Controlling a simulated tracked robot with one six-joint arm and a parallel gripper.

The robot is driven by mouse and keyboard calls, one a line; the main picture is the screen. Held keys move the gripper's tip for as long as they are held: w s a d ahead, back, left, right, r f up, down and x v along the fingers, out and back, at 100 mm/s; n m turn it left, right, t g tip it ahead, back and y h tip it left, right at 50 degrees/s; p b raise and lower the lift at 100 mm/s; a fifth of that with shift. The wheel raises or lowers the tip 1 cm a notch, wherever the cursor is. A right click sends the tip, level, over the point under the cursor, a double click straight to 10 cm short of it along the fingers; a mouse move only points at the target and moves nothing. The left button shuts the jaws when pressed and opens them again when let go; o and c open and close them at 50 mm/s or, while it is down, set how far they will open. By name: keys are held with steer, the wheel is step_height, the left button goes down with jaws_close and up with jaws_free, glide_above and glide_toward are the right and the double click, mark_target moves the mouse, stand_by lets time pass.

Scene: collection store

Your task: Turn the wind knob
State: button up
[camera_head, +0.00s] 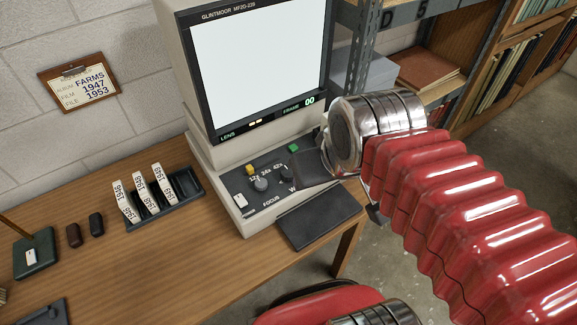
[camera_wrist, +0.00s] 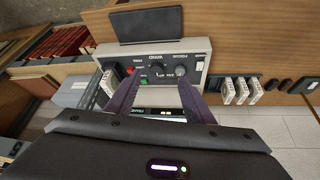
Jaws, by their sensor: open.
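The microfilm reader (camera_head: 200,85) stands on the wooden desk with its control panel at the front. In the wrist view the panel shows upside down, and the wind knob (camera_wrist: 156,70) sits beside the WIND label, near the panel's middle. My gripper (camera_wrist: 158,80) is open, its two dark fingers apart and pointing at the panel. The wind knob lies between the fingertips in the picture; I cannot tell whether they touch anything.
The focus knob (camera_wrist: 180,71) is close beside one fingertip; it also shows in the head view (camera_head: 261,184). A red button (camera_wrist: 130,70) and a green button (camera_wrist: 143,82) are nearby. A dark plate (camera_head: 318,217) juts from the panel's front. Film boxes stand in a black rack (camera_head: 186,190).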

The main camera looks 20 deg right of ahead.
steer(key=shift+o, duration=0.6)
steer(key=shift+w+r+n, duration=0.1)
steer(key=shift+w+n, duration=0.3)
steer(key=shift+w, duration=0.05)
steer(key=shift+o, duration=0.2)
steer(key=w+n+g, duration=0.3)
steer(key=w+n, duration=0.6)
steer(key=n, duration=0.2)
steer(key=shift+w+f+n, duration=0.3)
steer(key=shift+f, duration=0.1)
steer(key=n+g, duration=0.2)
steer(key=n, duration=0.8)
glide_above(288, 170)
step_height(288, 170, down, 5)
steer(key=shift+f, duration=0.15)
steer(key=shift+f, duration=0.15)
step_height(288, 170, down, 14)
steer(key=shift+r, duration=0.25)
steer(key=shift+c, duration=0.3)
steer(key=c, duration=1)
